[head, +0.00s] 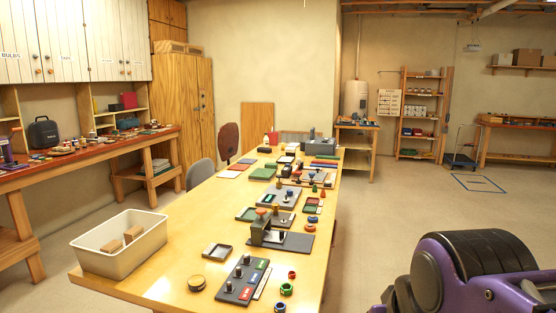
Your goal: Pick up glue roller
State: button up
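I cannot single out a glue roller for certain among the many small items here. A long yellow wooden table (140,290) runs away from me with craft tools on it. A grey block-shaped tool on a dark plate (268,230) stands farther back. My gripper is not in view.
A white bin (120,262) holding brown blocks stands at the table's left front. A cluttered workbench (60,167) runs along the left wall. Grey (200,173) and brown (228,140) chairs stand at the table's left side. Floor (400,205) right of the table is open.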

aim_at(290, 151)
jog(key=i+l+z, duration=0.1)
jog(key=l, duration=0.3)
jog(key=i+l, duration=0.15)
jog(key=l, duration=0.25)
jog(key=i+l+z, duration=0.15)
jog(key=l, duration=0.2)
jog(key=i+l+z, duration=0.25)
jog(key=i+l, duration=0.4)
jog(key=i+z, duration=0.2)
jog(key=i, duration=3.5)
jog(key=i+u, duration=0.35)
jog(key=i, duration=0.85)
